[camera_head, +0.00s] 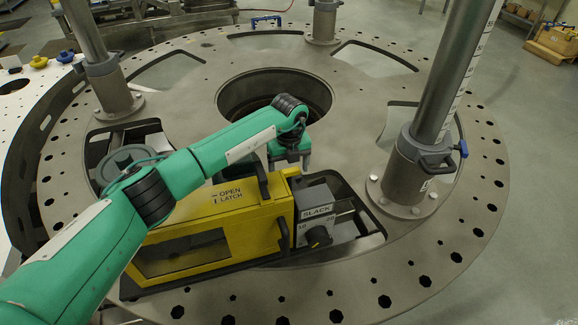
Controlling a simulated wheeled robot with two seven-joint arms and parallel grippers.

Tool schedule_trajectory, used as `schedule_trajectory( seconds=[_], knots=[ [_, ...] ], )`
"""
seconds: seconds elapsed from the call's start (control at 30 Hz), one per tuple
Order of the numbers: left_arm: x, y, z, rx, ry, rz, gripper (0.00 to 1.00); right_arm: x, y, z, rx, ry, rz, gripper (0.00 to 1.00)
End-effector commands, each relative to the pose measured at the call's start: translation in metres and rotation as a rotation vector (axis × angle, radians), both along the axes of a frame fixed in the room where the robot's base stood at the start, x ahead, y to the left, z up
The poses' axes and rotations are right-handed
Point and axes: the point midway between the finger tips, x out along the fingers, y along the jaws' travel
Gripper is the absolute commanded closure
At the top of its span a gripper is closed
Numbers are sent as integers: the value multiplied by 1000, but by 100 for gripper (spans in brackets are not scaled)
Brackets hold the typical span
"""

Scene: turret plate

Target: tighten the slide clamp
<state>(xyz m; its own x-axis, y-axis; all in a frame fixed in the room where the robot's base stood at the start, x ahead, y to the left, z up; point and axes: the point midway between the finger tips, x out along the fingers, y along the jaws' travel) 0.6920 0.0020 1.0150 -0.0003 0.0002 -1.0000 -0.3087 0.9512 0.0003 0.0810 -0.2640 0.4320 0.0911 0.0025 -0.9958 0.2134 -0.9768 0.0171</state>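A grey collar clamp (411,165) sits round the foot of the right column (455,75), which carries a scale. It has a dark loop handle and a blue knob (462,148) on its right side. Which part is called the slide clamp is not labelled. A grey box marked SLACK (316,196) with a dark knob (318,237) is at the right end of a yellow case (205,232). My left gripper (289,164) is above the case's right end, left of the clamp, its fingers apart. The space between them is partly hidden. My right gripper is out of view.
The case, marked OPEN LATCH, has a dark handle (262,178) and a window. It stands on a round metal plate (420,262) with cut-outs and rim holes. Other columns (104,75) rise at left and back. A box (560,42) is on the floor far right.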

Motion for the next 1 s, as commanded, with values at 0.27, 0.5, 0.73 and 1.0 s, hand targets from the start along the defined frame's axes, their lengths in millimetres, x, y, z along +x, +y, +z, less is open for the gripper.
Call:
schedule_trajectory(
  seconds=[0.27, 0.5, 0.73, 1.0],
  knots=[
    [0, 0, 0, 0, 0, 0, 63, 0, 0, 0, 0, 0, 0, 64],
    [1, 0, -1, -1, -1, -31, 63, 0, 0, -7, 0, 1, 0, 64],
    [1, 0, -3, 0, -4, -153, 63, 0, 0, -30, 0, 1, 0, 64],
    [1, 0, -5, 1, -5, -394, 63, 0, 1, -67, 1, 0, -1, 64]
  ],
)
